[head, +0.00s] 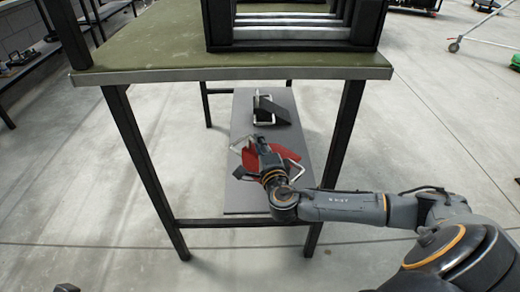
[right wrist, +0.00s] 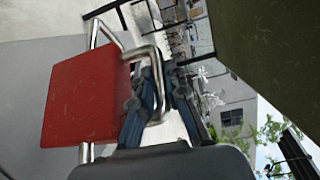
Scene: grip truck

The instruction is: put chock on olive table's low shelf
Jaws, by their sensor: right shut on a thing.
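The red chock (head: 252,160) has a bent metal handle and is at the olive table's low shelf (head: 247,198), a grey board under the tabletop. My right gripper (head: 262,146) is shut on the red chock by its handle; the right wrist view shows the fingers (right wrist: 156,105) at the metal bar, beside the red block (right wrist: 85,95). I cannot tell whether the chock touches the shelf. My left gripper is not recognisable in view.
A black chock (head: 278,110) with a metal handle sits farther back on the shelf. The olive table (head: 150,45) carries a black rack (head: 292,45) on top. Its dark legs (head: 145,165) and a front crossbar (head: 240,222) frame the shelf. The shelf's front end is bare.

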